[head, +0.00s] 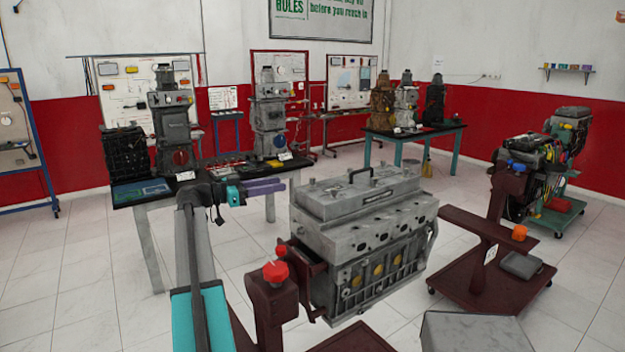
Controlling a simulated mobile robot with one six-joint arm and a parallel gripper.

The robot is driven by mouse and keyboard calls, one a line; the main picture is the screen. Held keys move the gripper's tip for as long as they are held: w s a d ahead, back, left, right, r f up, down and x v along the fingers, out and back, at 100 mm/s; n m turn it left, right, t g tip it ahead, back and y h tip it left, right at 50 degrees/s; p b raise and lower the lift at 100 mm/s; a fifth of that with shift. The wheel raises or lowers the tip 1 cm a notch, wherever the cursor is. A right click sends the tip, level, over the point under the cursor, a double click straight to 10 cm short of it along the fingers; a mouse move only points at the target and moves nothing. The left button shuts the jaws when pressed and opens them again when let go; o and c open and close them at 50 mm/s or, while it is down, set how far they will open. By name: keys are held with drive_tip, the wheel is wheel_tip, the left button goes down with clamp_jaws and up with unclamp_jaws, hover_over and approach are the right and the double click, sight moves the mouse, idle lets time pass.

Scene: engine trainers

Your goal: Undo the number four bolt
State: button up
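A grey engine block (365,240) hangs in a dark red stand at the centre of the head view. Its top cover carries a black handle (361,174) and several small bolt-like studs. No numbers are readable on them, so I cannot tell which one is the number four bolt. My gripper (284,187), teal with purple fingers, is left of the engine's top cover in the picture. The fingers point right and look close together, with nothing visible at their tips. From this side I cannot tell the gap between them.
The stand's dark red post with a red knob (276,272) rises in front of the engine's left end. A grey box top (472,332) is at the lower right. A table (205,192) with engine parts stands behind my arm. Tiled floor is clear at left.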

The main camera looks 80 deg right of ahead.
sight(313, 178)
drive_tip(key=p+x, duration=0.4)
drive_tip(key=x, duration=0.9)
drive_tip(key=shift+s, duration=0.25)
drive_tip(key=shift+c, duration=0.3)
clamp_jaws()
